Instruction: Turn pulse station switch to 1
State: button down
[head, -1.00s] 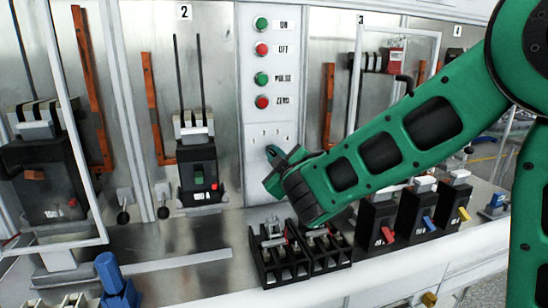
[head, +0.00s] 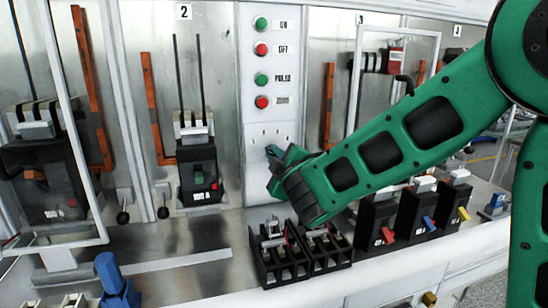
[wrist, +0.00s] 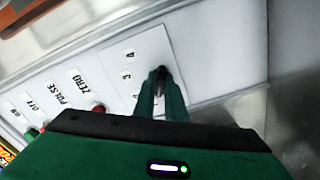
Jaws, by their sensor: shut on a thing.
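The pulse station switch (wrist: 161,71) is a small dark knob on a pale plate (wrist: 124,64) marked with numbers; 4, 3 and 2 can be made out in the wrist view. My gripper (wrist: 163,90) is shut on the knob, with its green fingers covering most of it. In the head view my gripper (head: 272,152) reaches the plate on the white panel (head: 256,172) from the right. The knob is hidden there, and its pointing direction cannot be read.
Green and red buttons (head: 262,63) run up the panel above the plate. A breaker (head: 199,175) stands to the left. Open black terminal blocks (head: 283,262) sit below my gripper, and black breakers with coloured levers (head: 416,212) sit below my arm.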

jog(key=c, duration=1.8)
grip_release()
jog(key=s+d, duration=0.2)
jog(key=s, duration=0.8)
jog(key=shift+s+d, duration=0.2)
